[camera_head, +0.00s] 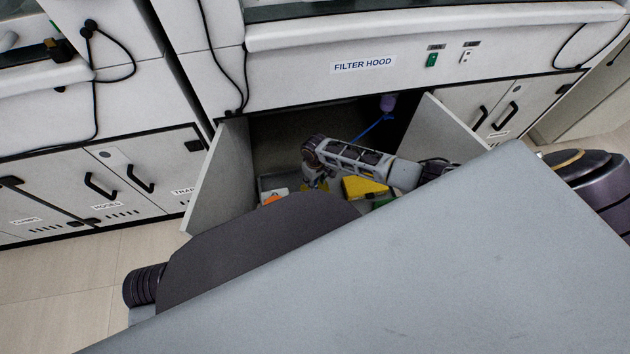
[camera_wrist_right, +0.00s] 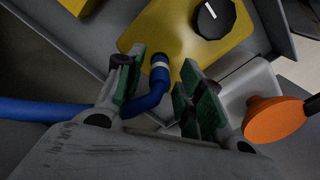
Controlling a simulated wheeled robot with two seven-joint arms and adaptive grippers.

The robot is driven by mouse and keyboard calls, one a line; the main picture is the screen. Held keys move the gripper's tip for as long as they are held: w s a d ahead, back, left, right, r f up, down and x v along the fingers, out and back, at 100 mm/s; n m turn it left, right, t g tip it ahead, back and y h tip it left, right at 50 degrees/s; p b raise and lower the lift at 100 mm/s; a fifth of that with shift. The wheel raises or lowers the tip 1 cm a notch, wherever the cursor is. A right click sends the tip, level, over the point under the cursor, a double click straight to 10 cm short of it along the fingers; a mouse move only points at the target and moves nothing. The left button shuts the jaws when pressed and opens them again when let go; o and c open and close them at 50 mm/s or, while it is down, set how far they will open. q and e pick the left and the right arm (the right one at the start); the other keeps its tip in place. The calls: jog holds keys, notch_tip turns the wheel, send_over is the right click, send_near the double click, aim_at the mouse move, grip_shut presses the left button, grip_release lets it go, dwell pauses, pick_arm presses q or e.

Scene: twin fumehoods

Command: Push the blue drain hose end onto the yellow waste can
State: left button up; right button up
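The yellow waste can (camera_head: 362,188) stands low inside the open cabinet under the filter hood. In the right wrist view the yellow can (camera_wrist_right: 190,38) has a black cap with a white mark. The blue drain hose (camera_head: 374,128) hangs down from the cabinet's upper part. Its blue end (camera_wrist_right: 158,78), with a white band, meets the can's top beside the cap; how deep it sits I cannot tell. My right gripper (camera_wrist_right: 162,88) has its green-padded fingers apart, one on each side of the hose end. It also shows in the head view (camera_head: 316,184). My left gripper is not in view.
A grey tray (camera_wrist_right: 268,25) surrounds the can. An orange funnel (camera_wrist_right: 270,118) lies close to my right gripper's right finger. Open cabinet doors stand left (camera_head: 218,180) and right (camera_head: 440,130) of my right arm. A grey panel fills the head view's lower right.

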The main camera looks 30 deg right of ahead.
jog(key=shift+r, duration=0.2)
dwell(0.3)
notch_tip(320, 180, up, 12)
jog(key=shift+f, duration=0.2)
dwell(0.7)
jog(key=shift+a, duration=0.1)
dwell(0.8)
